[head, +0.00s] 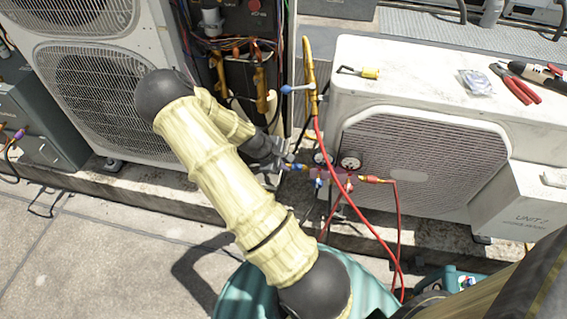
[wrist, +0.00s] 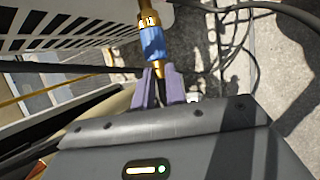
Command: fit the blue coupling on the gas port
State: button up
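The blue coupling (wrist: 152,43) has a blue sleeve between brass ends. In the wrist view it stands out past the fingertips of my gripper (wrist: 163,73), and its near brass end lies between them. The fingers look closed on that end. In the head view my gripper (head: 275,168) is left of the gauges, and a small blue and brass piece (head: 294,167) shows at its tip. My arm hides part of this area. I cannot tell for certain which fitting is the gas port.
A gauge manifold (head: 350,161) with red hoses (head: 360,225) hangs before the right condenser (head: 425,150). Brass pipework (head: 308,72) with a blue handle (head: 288,89) rises at that unit's left. Pliers (head: 516,86) lie on top. Paving (head: 90,245) at the left front is clear.

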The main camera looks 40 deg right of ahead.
grip_shut()
jog(key=shift+w+a, duration=0.2)
dwell(0.4)
jog(key=shift+w+a+p, duration=0.95)
jog(key=shift+w+a, duration=0.45)
jog(key=shift+w, duration=0.2)
jog(key=shift+c, duration=0.7)
grip_release()
grip_shut()
